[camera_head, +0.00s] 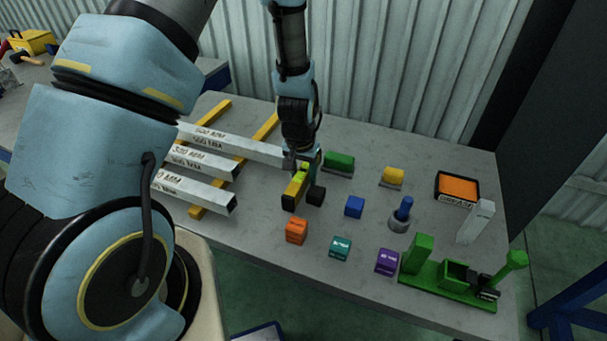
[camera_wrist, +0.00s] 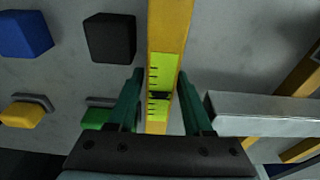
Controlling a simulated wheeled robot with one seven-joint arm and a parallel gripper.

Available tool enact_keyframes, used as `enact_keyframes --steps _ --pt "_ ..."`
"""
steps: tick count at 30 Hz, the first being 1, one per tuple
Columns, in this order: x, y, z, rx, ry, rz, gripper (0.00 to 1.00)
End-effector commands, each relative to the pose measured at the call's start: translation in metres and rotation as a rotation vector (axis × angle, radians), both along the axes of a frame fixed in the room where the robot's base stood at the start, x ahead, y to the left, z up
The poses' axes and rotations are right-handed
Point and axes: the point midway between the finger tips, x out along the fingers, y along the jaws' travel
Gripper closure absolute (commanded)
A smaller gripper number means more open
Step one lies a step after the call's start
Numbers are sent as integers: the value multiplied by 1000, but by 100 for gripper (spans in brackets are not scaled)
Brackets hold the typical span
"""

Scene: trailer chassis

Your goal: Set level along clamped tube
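The level (camera_head: 294,192) is a short yellow bar with a bright green, marked face. In the wrist view the level (camera_wrist: 168,40) runs up the middle, between my fingers. My gripper (camera_head: 304,168) points down at its far end. In the wrist view my gripper's (camera_wrist: 160,76) dark green fingers lie along both sides of the level; I cannot tell whether they press on it. Whether the level rests on the table is unclear. Three grey square tubes (camera_head: 205,163) with printed labels lie at left across yellow bars (camera_head: 262,131). I cannot tell which tube is clamped.
A black block (camera_head: 316,195) sits close beside the level. Blue (camera_head: 354,206), orange (camera_head: 296,231), teal (camera_head: 340,248) and purple (camera_head: 386,261) blocks lie nearby. A green fixture (camera_head: 425,270) stands at front right. An orange-topped tray (camera_head: 457,188) and a pale upright block (camera_head: 476,222) stand at right.

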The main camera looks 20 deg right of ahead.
Motion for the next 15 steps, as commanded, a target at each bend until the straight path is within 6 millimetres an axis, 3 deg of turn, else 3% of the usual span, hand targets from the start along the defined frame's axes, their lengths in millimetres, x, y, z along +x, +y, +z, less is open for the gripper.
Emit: enact_keyframes --steps 4,15 --pt "0 0 0 0 0 0 33" --pt "0 0 7 -1 -1 0 33"
